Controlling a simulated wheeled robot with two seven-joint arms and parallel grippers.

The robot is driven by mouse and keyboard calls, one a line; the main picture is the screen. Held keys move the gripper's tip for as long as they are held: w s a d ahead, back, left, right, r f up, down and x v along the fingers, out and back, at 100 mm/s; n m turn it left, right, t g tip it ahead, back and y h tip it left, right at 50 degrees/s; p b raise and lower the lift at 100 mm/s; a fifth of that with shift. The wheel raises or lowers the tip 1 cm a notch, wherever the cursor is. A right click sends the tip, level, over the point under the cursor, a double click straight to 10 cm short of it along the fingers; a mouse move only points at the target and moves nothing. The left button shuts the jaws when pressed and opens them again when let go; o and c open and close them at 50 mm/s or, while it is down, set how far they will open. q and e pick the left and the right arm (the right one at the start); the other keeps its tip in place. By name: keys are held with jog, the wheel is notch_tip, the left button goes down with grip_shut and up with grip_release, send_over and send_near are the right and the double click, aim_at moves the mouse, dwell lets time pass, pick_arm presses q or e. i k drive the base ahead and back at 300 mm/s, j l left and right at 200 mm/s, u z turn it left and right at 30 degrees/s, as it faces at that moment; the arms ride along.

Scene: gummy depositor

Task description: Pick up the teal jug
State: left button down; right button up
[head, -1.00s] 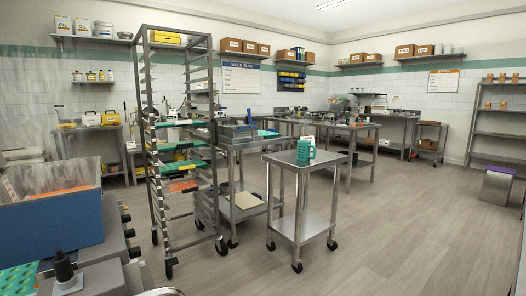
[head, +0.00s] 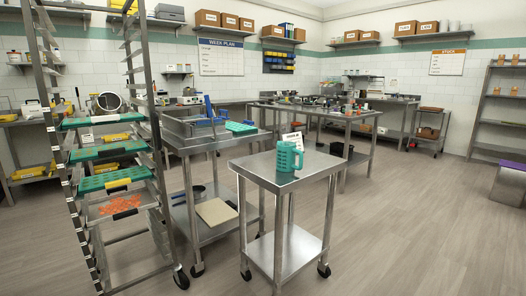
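The teal jug (head: 288,157) stands upright on the top of a small steel cart (head: 262,170) in the middle of the head view. It has pale markings on its side, and its handle appears to be on the right. A small white card (head: 293,140) with dark print stands just behind it. Neither of my grippers shows in the head view, and nothing touches the jug from my side.
A tall rack (head: 157,142) with teal trays stands at the left. A steel table (head: 185,140) with a blue-handled frame is behind the cart, and a longer cluttered table (head: 340,114) stands further back. The floor (head: 420,220) to the right is clear.

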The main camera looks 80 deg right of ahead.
aim_at(285, 153)
jog(key=l+u, duration=0.2)
jog(key=l, duration=0.2)
jog(key=l+u, duration=0.25)
jog(key=l, duration=0.2)
jog(key=k+l+u, duration=0.2)
jog(key=l, duration=0.2)
jog(key=l+u, duration=0.25)
jog(key=l, duration=0.15)
jog(key=k+l+u, duration=0.2)
jog(key=l, duration=0.2)
jog(key=i+l+z, duration=0.25)
jog(key=l+z, duration=0.2)
jog(key=l, duration=0.2)
jog(key=z, duration=0.4)
jog(key=i+z, duration=0.1)
jog(key=z, duration=0.75)
jog(key=i+z, duration=0.1)
jog(key=z, duration=0.7)
